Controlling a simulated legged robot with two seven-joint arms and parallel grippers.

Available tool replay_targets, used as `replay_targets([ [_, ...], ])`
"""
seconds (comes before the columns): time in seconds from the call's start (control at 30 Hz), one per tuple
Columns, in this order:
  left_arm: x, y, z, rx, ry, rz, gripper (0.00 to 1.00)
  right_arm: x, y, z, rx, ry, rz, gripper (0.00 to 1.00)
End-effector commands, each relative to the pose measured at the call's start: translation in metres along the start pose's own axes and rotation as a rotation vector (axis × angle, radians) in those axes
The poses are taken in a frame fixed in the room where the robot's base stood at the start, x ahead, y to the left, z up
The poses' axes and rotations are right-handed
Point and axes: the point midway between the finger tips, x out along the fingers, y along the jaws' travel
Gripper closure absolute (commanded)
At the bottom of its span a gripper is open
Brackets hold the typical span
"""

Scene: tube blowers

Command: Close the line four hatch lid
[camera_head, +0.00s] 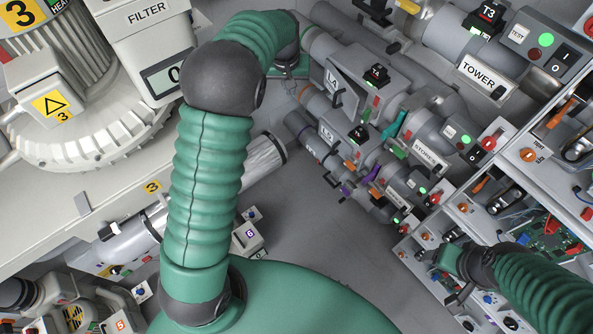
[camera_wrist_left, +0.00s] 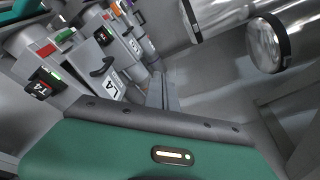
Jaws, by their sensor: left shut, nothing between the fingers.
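The line four hatch lid (camera_head: 345,84) is a grey panel marked L4 with a black handle. It stands tilted out from its grey housing on the line four pipe, beside the T4 display (camera_head: 376,72), so it looks open. The lid also shows in the left wrist view (camera_wrist_left: 113,84), ahead of my left gripper. My left gripper (camera_head: 290,72) is just left of the lid in the head view, apart from it as far as I can see. It is shut and empty; its fingertips are largely hidden. My right gripper (camera_head: 450,262) is at lower right, its fingers unclear.
The line five unit (camera_head: 327,132) lies close below line four. The tower pipe (camera_head: 478,72) runs above right. A rack of switches and parts (camera_head: 500,200) stands at right near my right arm. The filter machine (camera_head: 150,40) fills the left. Grey floor (camera_head: 310,230) shows between.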

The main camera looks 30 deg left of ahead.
Motion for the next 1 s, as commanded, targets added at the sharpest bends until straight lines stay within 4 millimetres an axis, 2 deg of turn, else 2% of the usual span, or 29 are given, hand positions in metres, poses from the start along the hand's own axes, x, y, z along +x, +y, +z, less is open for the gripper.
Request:
replay_targets([
  [0.4,-0.008,0.021,0.093,0.122,-0.030,0.036,1.00,0.007,0.000,0.002,0.001,0.000,0.000,0.30],
  [0.63,-0.002,0.028,0.148,0.197,-0.042,0.052,1.00,0.019,0.000,0.005,0.000,0.000,0.000,0.30],
  [0.7,0.006,0.029,0.165,0.219,-0.044,0.055,1.00,0.029,0.000,0.007,0.000,0.000,0.000,0.30],
  [0.9,0.017,0.030,0.201,0.270,-0.050,0.062,1.00,0.043,0.000,0.010,0.000,-0.001,0.000,0.30],
  [1.0,0.018,0.030,0.210,0.284,-0.050,0.064,1.00,0.045,0.000,0.011,0.001,0.000,0.000,0.30],
])
